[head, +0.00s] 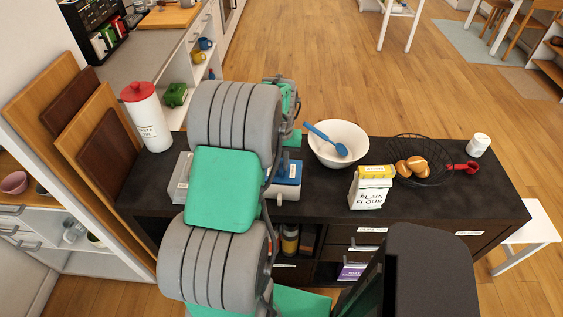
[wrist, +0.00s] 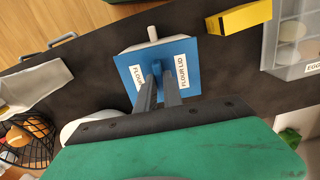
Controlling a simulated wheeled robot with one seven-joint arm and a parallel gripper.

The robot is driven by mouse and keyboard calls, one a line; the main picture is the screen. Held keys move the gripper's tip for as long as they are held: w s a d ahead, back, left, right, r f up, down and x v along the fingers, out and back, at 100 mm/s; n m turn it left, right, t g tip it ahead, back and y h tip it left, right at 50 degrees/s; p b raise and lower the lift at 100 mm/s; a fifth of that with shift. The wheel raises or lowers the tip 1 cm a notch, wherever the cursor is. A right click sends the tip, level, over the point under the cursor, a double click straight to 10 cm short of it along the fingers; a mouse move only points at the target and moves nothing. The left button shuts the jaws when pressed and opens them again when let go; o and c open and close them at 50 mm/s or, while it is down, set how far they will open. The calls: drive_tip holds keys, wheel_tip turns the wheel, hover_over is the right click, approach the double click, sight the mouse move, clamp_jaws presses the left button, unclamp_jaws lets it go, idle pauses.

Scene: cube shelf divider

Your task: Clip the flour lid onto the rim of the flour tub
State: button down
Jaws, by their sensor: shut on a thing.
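The flour lid (wrist: 182,82) is a square blue plate with white labels and a small blue knob. My gripper (wrist: 163,78) is shut on the knob, from above, in the wrist view. In the head view the blue lid (head: 291,170) shows just right of my arm, over the white flour tub (head: 287,194). A white stub, apparently part of the tub (wrist: 152,33), sticks out past the lid's edge in the wrist view. The lid hides most of the tub, and my arm hides part of both. I cannot tell whether the lid touches the rim.
On the dark counter, a grey egg box (head: 181,178) stands left of the tub, and a yellow box (wrist: 239,19) lies between them. Right are a white bowl (head: 326,156) with a blue spoon, a flour bag (head: 369,190) and a wire basket (head: 432,177). A red-capped canister (head: 147,120) stands left.

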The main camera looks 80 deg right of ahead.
sight(281, 165)
drive_tip(key=shift+f, duration=0.4)
drive_tip(key=c, duration=1.4)
unclamp_jaws()
wheel_tip(281, 165, up, 5)
drive_tip(key=p, duration=0.3)
